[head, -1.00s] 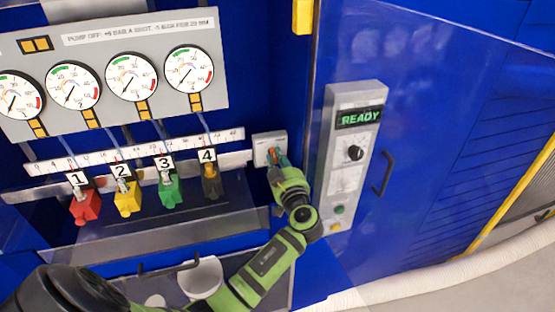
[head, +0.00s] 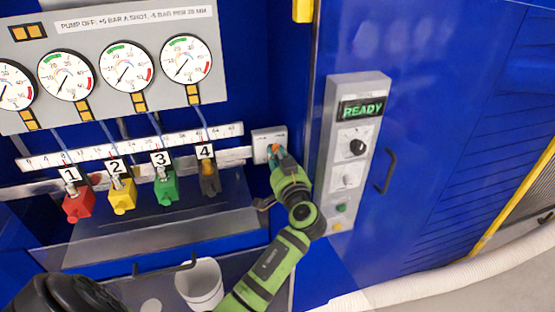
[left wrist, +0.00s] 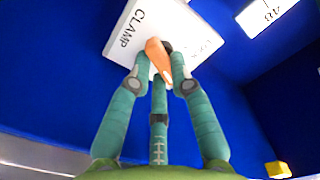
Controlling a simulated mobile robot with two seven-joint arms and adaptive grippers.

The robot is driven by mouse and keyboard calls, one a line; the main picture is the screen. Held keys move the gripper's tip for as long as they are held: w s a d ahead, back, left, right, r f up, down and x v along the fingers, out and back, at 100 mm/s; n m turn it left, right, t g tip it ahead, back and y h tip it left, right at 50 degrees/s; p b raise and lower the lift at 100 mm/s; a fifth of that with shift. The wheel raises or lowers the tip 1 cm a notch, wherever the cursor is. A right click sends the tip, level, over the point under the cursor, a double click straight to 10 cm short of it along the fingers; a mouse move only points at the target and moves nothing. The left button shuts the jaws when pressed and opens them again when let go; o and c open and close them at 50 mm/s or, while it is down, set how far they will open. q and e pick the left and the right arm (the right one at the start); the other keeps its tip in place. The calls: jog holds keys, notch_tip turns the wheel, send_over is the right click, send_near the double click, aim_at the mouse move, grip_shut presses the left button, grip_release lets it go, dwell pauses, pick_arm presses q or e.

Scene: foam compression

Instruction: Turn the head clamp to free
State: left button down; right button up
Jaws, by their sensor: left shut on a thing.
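The head clamp is a small light plate (head: 260,138) on the blue machine, right of the ruler strip, with an orange lever (head: 276,148). My left gripper (head: 278,157) is at the lever. In the left wrist view, the plate (left wrist: 125,42) carries the word CLAMP on its left part and smaller, hard-to-read lettering on its right. The orange lever (left wrist: 156,56) sits tilted between the teal fingers of the left gripper (left wrist: 160,78), which are shut on it. The fingers hide part of the lever and its pivot. My right gripper is out of view.
A control panel (head: 350,150) reading READY stands close right of my gripper, beside a dark door handle (head: 386,172). A white cup (head: 201,284) stands below, by my forearm.

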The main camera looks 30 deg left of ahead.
pick_arm(q)
jog(key=m, duration=0.3)
jog(key=shift+f+m, duration=0.1)
jog(key=shift+m, duration=0.2)
dwell(0.5)
jog(key=c, duration=1.1)
grip_release()
